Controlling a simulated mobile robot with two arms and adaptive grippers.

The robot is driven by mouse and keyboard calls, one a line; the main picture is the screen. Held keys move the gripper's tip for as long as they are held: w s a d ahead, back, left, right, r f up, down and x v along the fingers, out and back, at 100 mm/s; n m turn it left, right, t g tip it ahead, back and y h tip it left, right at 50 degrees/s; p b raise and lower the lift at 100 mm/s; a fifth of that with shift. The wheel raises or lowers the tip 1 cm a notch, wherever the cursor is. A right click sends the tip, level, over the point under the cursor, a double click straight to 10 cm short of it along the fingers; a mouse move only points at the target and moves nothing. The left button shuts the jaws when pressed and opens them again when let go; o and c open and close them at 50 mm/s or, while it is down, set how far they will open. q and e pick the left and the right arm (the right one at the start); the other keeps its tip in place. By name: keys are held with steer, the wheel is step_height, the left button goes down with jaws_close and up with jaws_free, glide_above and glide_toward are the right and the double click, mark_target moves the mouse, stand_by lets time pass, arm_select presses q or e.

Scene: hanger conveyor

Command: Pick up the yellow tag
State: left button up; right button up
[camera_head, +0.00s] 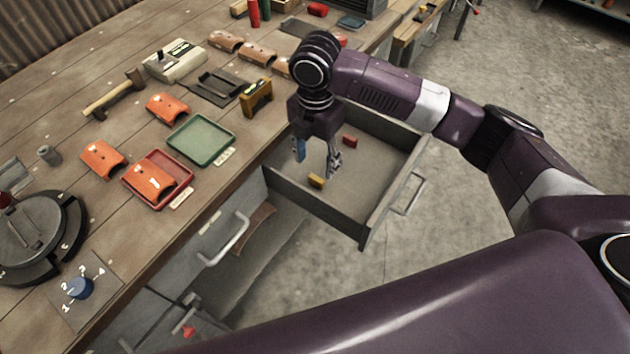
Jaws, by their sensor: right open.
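The yellow tag (316,181) lies on the floor of an open drawer (375,215), close to its front-left wall. My right gripper (317,160) points down over the drawer, its fingers spread apart just above and behind the yellow tag in the picture. Nothing shows between the fingers. A blue piece (299,150) shows at the left finger; I cannot tell whether it touches it. A red tag (350,141) lies deeper in the drawer, right of the gripper. My left gripper is not in view.
The wooden bench (205,195) holds a green tray (202,139), a red tray (158,180), several orange curved pieces, a hammer (113,94) and a dial (79,287). Drawer walls surround the tags. The concrete floor to the right is clear.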

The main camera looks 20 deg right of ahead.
mark_target(316, 179)
steer(key=f, duration=0.3)
steer(key=f+p, duration=0.1)
steer(key=f, duration=0.3)
steer(key=shift+w+d+f, duration=0.1)
steer(key=shift+w, duration=0.1)
steer(key=c, duration=0.9)
